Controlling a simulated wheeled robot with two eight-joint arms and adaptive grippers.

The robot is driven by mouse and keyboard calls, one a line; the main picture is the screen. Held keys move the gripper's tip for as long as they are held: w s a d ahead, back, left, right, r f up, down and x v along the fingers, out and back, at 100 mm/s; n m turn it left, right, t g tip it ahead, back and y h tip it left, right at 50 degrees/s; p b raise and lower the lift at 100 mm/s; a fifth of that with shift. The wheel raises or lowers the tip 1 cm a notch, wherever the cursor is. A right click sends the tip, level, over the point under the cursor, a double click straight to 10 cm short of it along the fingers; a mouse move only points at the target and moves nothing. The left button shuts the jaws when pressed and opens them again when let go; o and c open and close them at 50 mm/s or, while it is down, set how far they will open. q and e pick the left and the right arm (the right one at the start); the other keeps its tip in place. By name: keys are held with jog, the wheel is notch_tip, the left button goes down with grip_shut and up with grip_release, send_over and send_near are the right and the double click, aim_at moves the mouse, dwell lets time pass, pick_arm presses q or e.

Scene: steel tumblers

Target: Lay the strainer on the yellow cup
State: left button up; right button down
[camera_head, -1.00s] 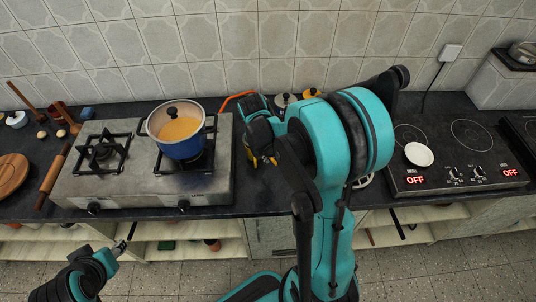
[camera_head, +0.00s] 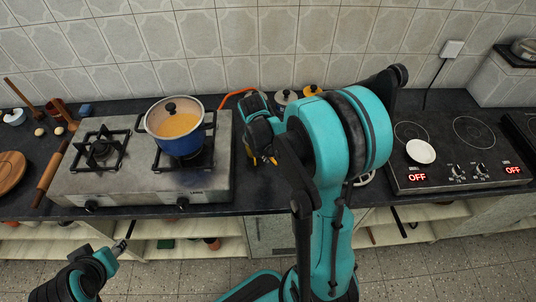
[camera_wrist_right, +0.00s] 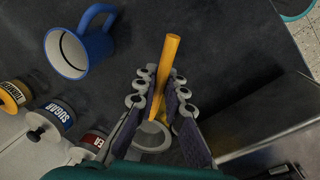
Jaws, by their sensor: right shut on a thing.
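My right gripper (camera_wrist_right: 160,105) is shut on a yellow-orange handle (camera_wrist_right: 170,62), which I take to be the strainer's. The handle sticks out past the fingers. A pale grey ring (camera_wrist_right: 152,139) shows below the fingers, partly hidden by them; I cannot tell for sure that it is the strainer's rim. In the head view my right gripper (camera_head: 262,160) is over the dark counter, right of the stove, with small yellow bits beside it. I cannot clearly make out the yellow cup. My left gripper (camera_head: 124,243) is low in front of the counter, its opening unclear.
A blue mug (camera_wrist_right: 80,46) and labelled canisters (camera_wrist_right: 50,120) stand on the counter in the right wrist view. A blue pot (camera_head: 181,142) sits on the gas stove (camera_head: 110,184) at left. A white dish (camera_head: 421,151) lies on the induction hob (camera_head: 458,187) at right.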

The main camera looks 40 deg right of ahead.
jog(key=c, duration=1.5)
grip_release()
jog(key=shift+c, duration=0.2)
notch_tip(320, 180, up, 12)
jog(key=a, duration=0.2)
jog(key=s+a+t+y, duration=0.2)
jog(key=s+a+t, duration=0.5)
jog(key=a, duration=0.6)
jog(key=shift+s+r, duration=0.3)
jog(key=shift+s, duration=0.75)
